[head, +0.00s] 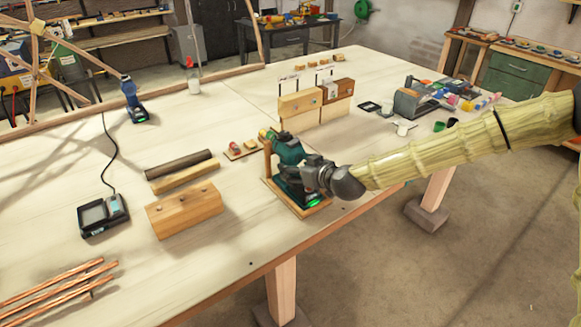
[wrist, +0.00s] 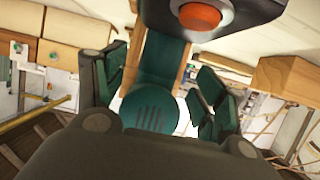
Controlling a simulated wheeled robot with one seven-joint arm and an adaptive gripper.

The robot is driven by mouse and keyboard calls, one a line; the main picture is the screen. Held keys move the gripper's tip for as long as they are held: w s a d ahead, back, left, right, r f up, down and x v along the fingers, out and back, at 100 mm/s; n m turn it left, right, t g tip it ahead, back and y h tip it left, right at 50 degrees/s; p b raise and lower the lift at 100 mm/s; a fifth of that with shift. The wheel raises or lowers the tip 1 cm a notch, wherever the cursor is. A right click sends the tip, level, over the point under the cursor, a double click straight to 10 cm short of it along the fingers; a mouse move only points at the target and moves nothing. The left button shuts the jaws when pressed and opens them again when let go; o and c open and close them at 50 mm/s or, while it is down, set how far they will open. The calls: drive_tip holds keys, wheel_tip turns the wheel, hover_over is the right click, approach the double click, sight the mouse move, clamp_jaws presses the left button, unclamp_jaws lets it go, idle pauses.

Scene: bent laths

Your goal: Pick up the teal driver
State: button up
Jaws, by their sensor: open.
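The teal driver (head: 289,149) stands upright on a small wooden board (head: 318,207) near the table's front edge. In the wrist view its rounded teal body with dark slots (wrist: 150,110) fills the middle. My gripper (head: 308,175) is at the driver's right side and hides part of it. In the wrist view my gripper (wrist: 160,85) is open, with a finger on either side of the teal body. I cannot tell whether either finger touches it.
A wooden block (head: 184,210) and dark bar (head: 178,164) lie left of the driver. A black charger (head: 103,215) and copper rods (head: 60,283) lie farther left. A blue driver (head: 132,100) stands farther back. Wooden blocks (head: 300,104) stand behind. Bare tabletop lies in front-left.

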drive_tip(key=shift+p+x, duration=0.6)
drive_tip(key=shift+x, duration=1.15)
drive_tip(key=shift+c, duration=0.4)
drive_tip(key=c, duration=1.2)
drive_tip(key=shift+w+r, duration=0.1)
drive_tip(key=shift+w, duration=0.05)
drive_tip(key=shift+c, duration=0.3)
